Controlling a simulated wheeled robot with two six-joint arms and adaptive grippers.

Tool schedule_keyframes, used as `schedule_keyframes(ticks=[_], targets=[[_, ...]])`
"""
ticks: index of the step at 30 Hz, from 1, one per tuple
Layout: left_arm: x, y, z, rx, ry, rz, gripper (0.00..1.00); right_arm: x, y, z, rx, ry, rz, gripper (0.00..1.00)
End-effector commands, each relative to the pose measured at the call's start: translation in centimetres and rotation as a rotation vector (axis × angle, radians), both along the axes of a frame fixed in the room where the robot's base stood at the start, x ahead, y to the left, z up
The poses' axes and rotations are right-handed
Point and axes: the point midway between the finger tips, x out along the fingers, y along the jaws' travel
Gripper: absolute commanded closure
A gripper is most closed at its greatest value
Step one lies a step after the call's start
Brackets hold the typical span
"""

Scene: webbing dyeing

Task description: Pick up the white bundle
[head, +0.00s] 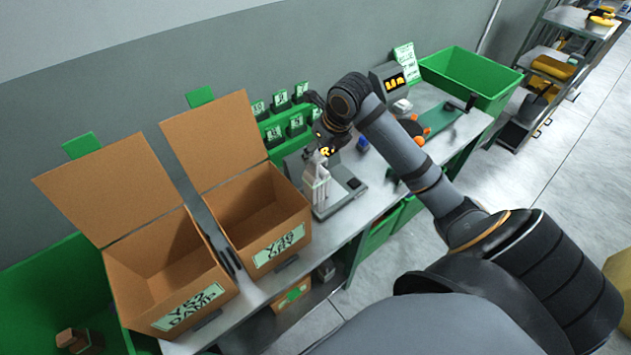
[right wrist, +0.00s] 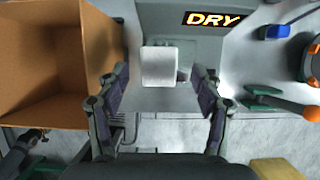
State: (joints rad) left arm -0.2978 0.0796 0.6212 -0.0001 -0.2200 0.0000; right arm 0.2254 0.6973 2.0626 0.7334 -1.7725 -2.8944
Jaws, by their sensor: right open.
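The white bundle (right wrist: 159,66) is a small pale block resting on a grey scale-like device (right wrist: 157,97) with a lit "DRY" display (right wrist: 214,19). In the right wrist view it lies ahead of my right gripper (right wrist: 160,92), roughly midway across the gap between the two fingers. The fingers are spread apart and nothing is held. In the head view my right gripper (head: 319,172) points down over the device (head: 349,190) on the bench, and the wrist partly hides the display.
Two open cardboard boxes (head: 270,250) (head: 190,308) with labels stand left of the device, the nearer one close by. Small green card holders (head: 297,124) stand behind. A second display unit (head: 391,82) and a green bin (head: 478,76) are farther right.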

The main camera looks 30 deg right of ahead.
Motion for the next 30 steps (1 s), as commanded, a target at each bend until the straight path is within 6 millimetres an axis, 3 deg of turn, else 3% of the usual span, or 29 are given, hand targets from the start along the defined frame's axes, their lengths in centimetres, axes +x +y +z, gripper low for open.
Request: schedule_keyframes(ticks=[3,9,17,30], targets=[[1.7,0.0,1.1,-0.001,-0.026,-0.001,1.0,0.3,0.2,-1.7,0.006,0.007,-0.002,0.33],[0.3,0.0,1.3,0.0,-0.005,0.0,1.0,1.3,0.2,-4.4,0.004,0.003,-0.002,0.33],[-0.8,0.0,1.2,0.0,0.011,0.001,1.0,1.4,0.2,-4.7,0.0,0.002,-0.001,0.34],[-0.2,0.0,1.2,0.0,0.003,0.0,1.0,1.5,0.2,-4.7,0.0,0.002,-0.001,0.94]])
